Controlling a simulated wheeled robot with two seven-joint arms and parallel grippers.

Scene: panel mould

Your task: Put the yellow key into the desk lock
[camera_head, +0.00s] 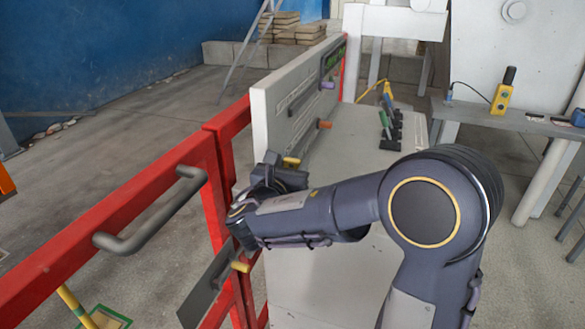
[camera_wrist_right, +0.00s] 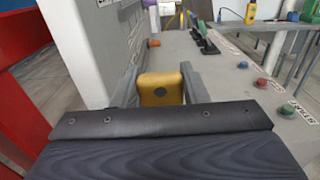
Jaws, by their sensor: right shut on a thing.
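The yellow key (camera_head: 291,161) is by the near lower part of the upright grey panel (camera_head: 262,120). In the right wrist view its broad yellow head (camera_wrist_right: 160,90) with a dark round spot is between the two grey fingers. My right gripper (camera_head: 282,172) is shut on it, close to the panel face. I cannot tell whether the key's far end is inside the panel or clear of it. I cannot make out the desk lock on the grey desk (camera_head: 345,150); my right arm covers part of the desk. My left gripper is not in view.
An orange knob (camera_head: 324,124) and a purple knob (camera_head: 328,86) stick out of the panel further back. Green and black levers (camera_head: 386,128) stand on the desk. Coloured buttons (camera_wrist_right: 261,82) line its right side. A red frame with a grey handle (camera_head: 150,215) is at left.

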